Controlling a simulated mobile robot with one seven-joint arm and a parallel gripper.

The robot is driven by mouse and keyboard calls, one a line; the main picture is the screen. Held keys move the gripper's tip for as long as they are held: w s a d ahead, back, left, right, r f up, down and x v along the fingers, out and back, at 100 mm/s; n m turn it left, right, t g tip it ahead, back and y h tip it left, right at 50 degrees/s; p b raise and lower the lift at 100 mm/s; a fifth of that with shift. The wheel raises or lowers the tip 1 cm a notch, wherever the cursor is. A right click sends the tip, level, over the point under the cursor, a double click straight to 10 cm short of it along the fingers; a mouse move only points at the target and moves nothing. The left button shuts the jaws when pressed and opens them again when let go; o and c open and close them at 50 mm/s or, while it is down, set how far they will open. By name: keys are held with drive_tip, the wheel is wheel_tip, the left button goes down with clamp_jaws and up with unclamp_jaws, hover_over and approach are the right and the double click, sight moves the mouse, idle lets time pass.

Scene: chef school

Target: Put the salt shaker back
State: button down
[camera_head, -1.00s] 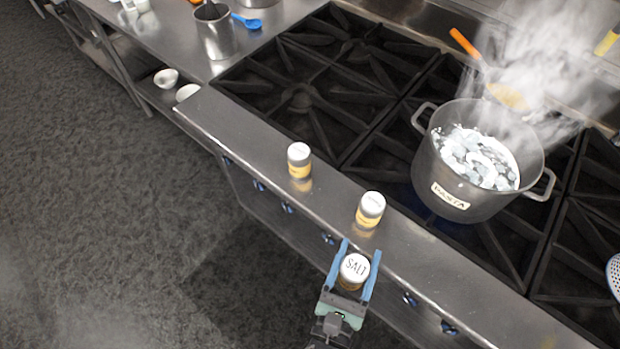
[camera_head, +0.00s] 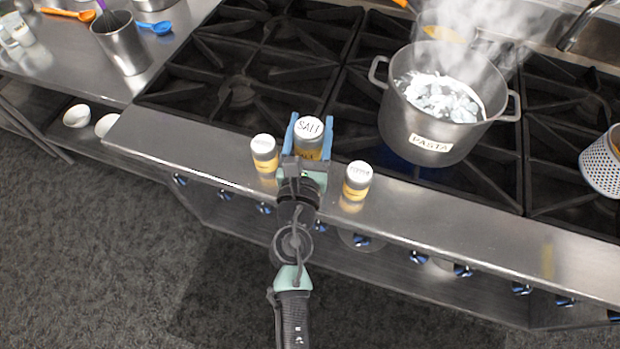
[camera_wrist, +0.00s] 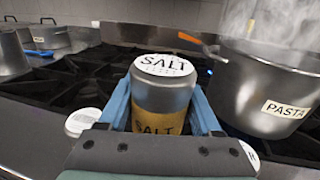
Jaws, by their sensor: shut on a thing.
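The salt shaker (camera_head: 309,129) has a white lid marked SALT and a yellow label. My gripper (camera_head: 308,137) is shut on it, with one blue finger on each side. The shaker is upright, between two other shakers in the head view and near the stove's front ledge (camera_head: 400,205). In the wrist view the salt shaker (camera_wrist: 162,95) fills the space between the fingers, its label facing me. Its base is hidden by my gripper, so I cannot tell whether it touches the ledge.
One shaker (camera_head: 265,155) stands on the ledge left of my gripper, another (camera_head: 357,182) to its right, both close. A steaming pot marked PASTA (camera_head: 432,105) is on the burners behind right. The ledge farther right is clear.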

drive_tip(key=shift+w+d+r, duration=0.1)
drive_tip(key=shift+r, duration=0.15)
wheel_tip(320, 180, down, 10)
drive_tip(key=b, duration=0.8)
drive_tip(key=shift+b, duration=0.35)
drive_tip(key=shift+f, duration=0.1)
drive_tip(key=shift+c, duration=0.3)
unclamp_jaws()
